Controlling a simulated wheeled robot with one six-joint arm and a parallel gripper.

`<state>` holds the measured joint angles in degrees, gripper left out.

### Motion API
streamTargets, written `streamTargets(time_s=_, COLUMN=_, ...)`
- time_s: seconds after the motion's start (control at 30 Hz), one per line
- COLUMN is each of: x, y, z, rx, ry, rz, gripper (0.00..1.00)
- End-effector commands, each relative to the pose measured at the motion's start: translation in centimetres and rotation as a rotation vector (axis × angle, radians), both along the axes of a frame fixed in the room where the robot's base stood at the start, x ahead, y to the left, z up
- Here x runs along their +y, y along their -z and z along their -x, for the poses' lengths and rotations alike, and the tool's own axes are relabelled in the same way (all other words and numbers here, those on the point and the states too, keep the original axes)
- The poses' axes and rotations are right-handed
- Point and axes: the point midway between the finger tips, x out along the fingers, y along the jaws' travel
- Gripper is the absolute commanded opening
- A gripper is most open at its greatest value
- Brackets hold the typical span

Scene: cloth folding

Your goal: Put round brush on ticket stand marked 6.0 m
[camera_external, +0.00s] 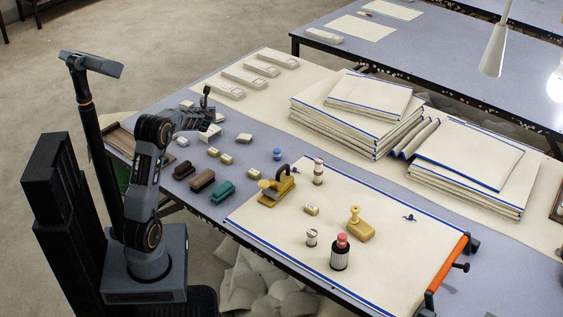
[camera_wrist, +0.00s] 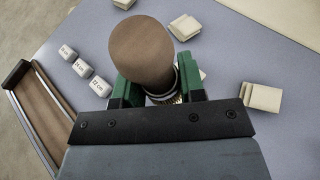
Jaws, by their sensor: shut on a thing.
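My gripper (camera_wrist: 160,92) is shut on the round brush (camera_wrist: 141,50), which has a rounded brown wooden body and brassy bristles low between the green fingers. In the external view my gripper (camera_external: 207,112) is over the table's near left part. Three small white blocks with printed labels (camera_wrist: 83,68) stand in a row left of the brush in the wrist view. Cream blocks (camera_wrist: 263,97) lie to the right and beyond (camera_wrist: 184,27), with no readable mark. The bristle ends are partly hidden.
A brown wooden tray (camera_wrist: 38,110) lies at the table's left edge. Brown and green blocks (camera_external: 222,191) lie nearer. A blue-edged cloth (camera_external: 290,225) with a yellow tool (camera_external: 361,230) and bottles spreads right. Folded cloth stacks (camera_external: 350,120) stand behind.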

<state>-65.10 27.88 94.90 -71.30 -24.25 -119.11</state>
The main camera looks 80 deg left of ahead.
Motion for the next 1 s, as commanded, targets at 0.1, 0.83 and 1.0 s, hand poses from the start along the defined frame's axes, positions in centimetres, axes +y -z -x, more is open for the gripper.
streamTargets(time_s=0.1, x=1.4, y=1.9, z=-0.6, rx=0.001, ry=0.000, rz=0.000, gripper=0.13)
streamTargets(time_s=0.83, x=3.1, y=7.1, z=-1.4, rx=0.000, ry=0.000, rz=-0.002, gripper=0.13)
streamTargets(time_s=1.0, x=3.0, y=7.0, z=-1.4, rx=0.000, ry=0.000, rz=-0.002, gripper=0.13)
